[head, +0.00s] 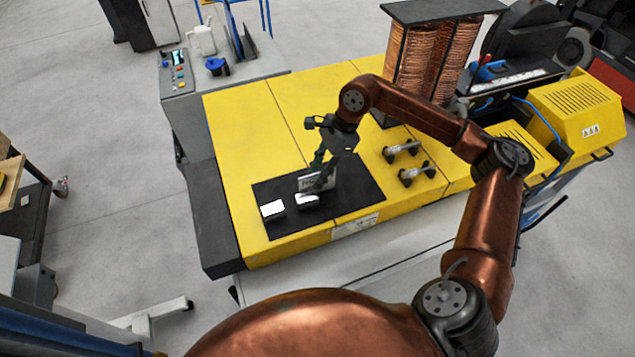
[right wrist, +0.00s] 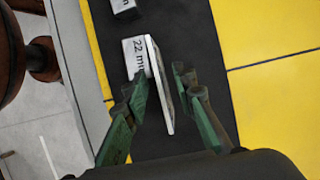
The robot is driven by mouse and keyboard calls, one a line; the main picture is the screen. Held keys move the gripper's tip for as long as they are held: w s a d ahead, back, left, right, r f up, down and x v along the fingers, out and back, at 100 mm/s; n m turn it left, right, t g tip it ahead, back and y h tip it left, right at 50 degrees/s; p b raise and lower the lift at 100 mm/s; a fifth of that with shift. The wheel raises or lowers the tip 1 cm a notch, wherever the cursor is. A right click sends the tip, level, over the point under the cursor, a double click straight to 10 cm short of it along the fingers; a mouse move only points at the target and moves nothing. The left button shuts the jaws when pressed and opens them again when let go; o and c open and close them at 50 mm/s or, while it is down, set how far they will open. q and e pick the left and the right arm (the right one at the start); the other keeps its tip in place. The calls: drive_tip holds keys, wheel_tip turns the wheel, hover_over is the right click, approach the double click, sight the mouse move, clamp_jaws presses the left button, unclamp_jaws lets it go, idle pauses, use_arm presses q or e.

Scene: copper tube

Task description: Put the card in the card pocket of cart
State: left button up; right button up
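A thin pale card (right wrist: 158,85) stands nearly edge-on between the fingers of my right gripper (right wrist: 160,98) in the right wrist view. The two green fingers are apart, one on each side of it, with gaps visible. In the head view the right gripper (head: 322,172) points down at the card (head: 304,184), low over the black mat (head: 350,205); the fingers partly cover the card. I cannot make out the card pocket. A dark cart (head: 34,220) is at the left edge; I cannot tell if it is the task's cart. My left gripper is not in view.
A white-topped block (head: 272,209) and another (head: 307,201) sit close to the gripper on the mat. Two metal fittings (head: 402,151) (head: 417,174) lie to the right on the yellow table (head: 240,120). Copper coils (head: 415,62) stand behind. The table's left part is clear.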

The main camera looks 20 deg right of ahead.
drive_tip(key=shift+f+b, duration=0.2)
drive_tip(key=shift+b, duration=0.15)
idle(0.4)
clamp_jaws()
